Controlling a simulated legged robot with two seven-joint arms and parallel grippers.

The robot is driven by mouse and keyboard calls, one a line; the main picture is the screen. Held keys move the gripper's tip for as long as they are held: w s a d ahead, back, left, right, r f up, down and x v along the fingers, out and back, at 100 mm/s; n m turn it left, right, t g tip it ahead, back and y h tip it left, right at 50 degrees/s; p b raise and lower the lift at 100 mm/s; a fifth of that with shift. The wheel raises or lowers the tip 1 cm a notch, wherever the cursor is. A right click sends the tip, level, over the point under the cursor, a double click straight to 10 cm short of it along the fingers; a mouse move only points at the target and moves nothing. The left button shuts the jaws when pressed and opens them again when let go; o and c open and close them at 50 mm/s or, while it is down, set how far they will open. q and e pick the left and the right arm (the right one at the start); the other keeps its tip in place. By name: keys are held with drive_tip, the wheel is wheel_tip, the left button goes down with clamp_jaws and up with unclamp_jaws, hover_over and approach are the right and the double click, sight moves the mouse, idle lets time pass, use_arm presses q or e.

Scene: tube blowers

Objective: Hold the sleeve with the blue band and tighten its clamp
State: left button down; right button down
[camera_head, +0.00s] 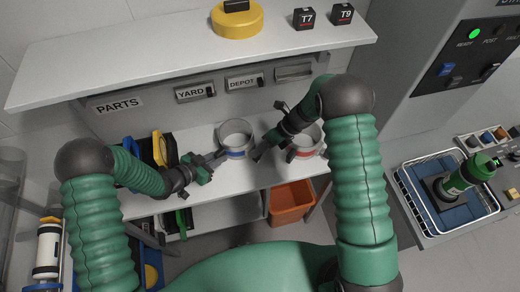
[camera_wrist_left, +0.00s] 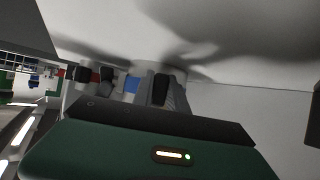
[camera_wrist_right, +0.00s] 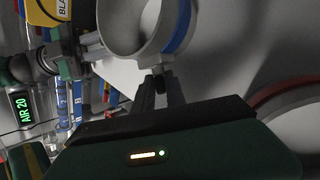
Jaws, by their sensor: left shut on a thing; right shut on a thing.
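The sleeve with the blue band (camera_head: 236,137) stands upright on the white shelf, an open grey ring with the band low on its outside. My left gripper (camera_head: 218,160) is at its left side, shut on the sleeve; the blue band shows between its fingers in the left wrist view (camera_wrist_left: 132,85). My right gripper (camera_head: 260,154) is at the sleeve's right side. In the right wrist view its fingers (camera_wrist_right: 160,88) are shut on the small dark clamp screw (camera_wrist_right: 158,72) beside the blue band (camera_wrist_right: 180,27). How tight the clamp is cannot be seen.
A sleeve with a red band (camera_head: 303,150) stands close to the right of my right gripper. Yellow and blue items (camera_head: 160,150) are left, near my left forearm. The panel with YARD and DEPOT labels (camera_head: 244,83) rises behind. An orange bin (camera_head: 292,203) is below.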

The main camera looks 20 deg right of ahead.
drive_tip(key=shift+d, duration=0.2)
drive_tip(key=c, duration=1.5)
unclamp_jaws()
drive_tip(key=shift+o, duration=0.2)
drive_tip(key=v, duration=1.1)
drive_tip(key=shift+d+r, duration=0.25)
drive_tip(key=shift+r, duration=0.05)
